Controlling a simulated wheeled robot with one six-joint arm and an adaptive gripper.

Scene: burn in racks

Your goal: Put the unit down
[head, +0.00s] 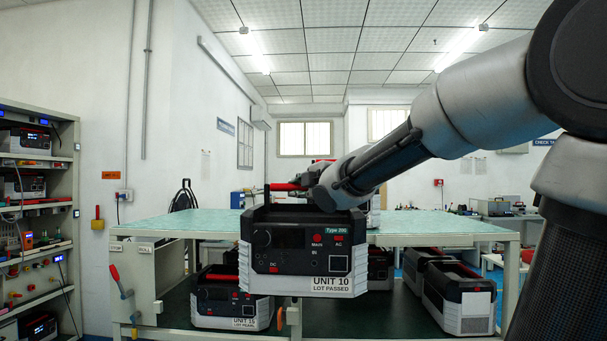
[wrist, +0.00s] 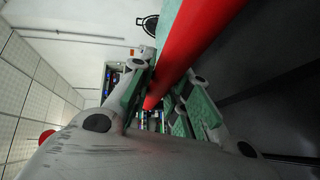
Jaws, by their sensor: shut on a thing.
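The unit (head: 303,255) is a dark and light grey box with a red handle on top, labelled "UNIT 10 LOT PASSED" and "Type 200". My gripper (head: 308,184) is shut on the red handle, which also runs between the fingers in the wrist view (wrist: 185,50). The unit hangs about level, in front of the near edge of the green-topped table (head: 160,228). Its front panel faces me. The unit hides part of the table and the shelf behind it. My arm covers part of the handle.
Below the tabletop, a dark lower shelf holds a unit marked "UNIT 15" (head: 228,306) at left and more units (head: 462,302) at right. A rack (head: 70,150) with units stands at far left. The tabletop's left part is clear.

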